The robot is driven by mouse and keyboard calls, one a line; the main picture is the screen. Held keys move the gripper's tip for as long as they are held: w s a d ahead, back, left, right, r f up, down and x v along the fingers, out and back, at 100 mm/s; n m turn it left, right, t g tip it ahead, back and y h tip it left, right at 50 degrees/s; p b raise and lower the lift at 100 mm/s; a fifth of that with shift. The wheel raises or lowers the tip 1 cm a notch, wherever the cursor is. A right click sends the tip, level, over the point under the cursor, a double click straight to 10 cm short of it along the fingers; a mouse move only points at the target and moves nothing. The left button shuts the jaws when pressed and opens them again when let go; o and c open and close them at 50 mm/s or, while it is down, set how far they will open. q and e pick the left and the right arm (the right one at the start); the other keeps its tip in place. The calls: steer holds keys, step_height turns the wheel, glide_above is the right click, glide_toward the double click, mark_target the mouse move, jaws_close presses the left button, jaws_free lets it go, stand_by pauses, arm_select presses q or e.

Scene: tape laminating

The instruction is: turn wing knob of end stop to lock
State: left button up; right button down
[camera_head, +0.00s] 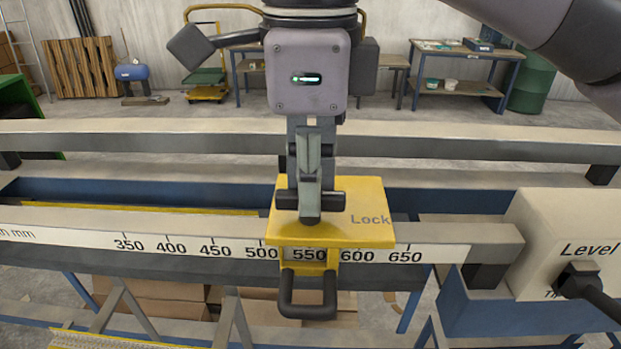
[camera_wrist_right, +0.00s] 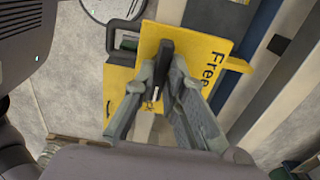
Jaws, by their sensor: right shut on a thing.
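The yellow end stop (camera_head: 375,232) sits on the ruler rail near the 550 mark, with a dark loop handle (camera_head: 308,312) hanging at its front. Its plate reads "Lock" on the right in the head view; the wrist view shows "Free" on the plate (camera_wrist_right: 222,60). The black wing knob (camera_head: 335,201) stands on the plate, its wings lying about left to right in the head view. My right gripper (camera_head: 310,205) points down and is shut on the knob, also visible between the fingers in the right wrist view (camera_wrist_right: 162,72). My left gripper is not in view.
The ruler rail (camera_head: 190,233) runs left to right, with another rail (camera_head: 420,143) behind it. A beige box marked "Level" (camera_head: 560,220) with a black knob (camera_head: 577,278) stands at the right. Benches and a green barrel are far back.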

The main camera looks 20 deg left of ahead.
stand_by(0.3)
steer(key=c, duration=1.6)
jaws_free()
steer(key=shift+c, duration=0.2)
step_height(320, 180, up, 12)
steer(key=shift+r, duration=0.1)
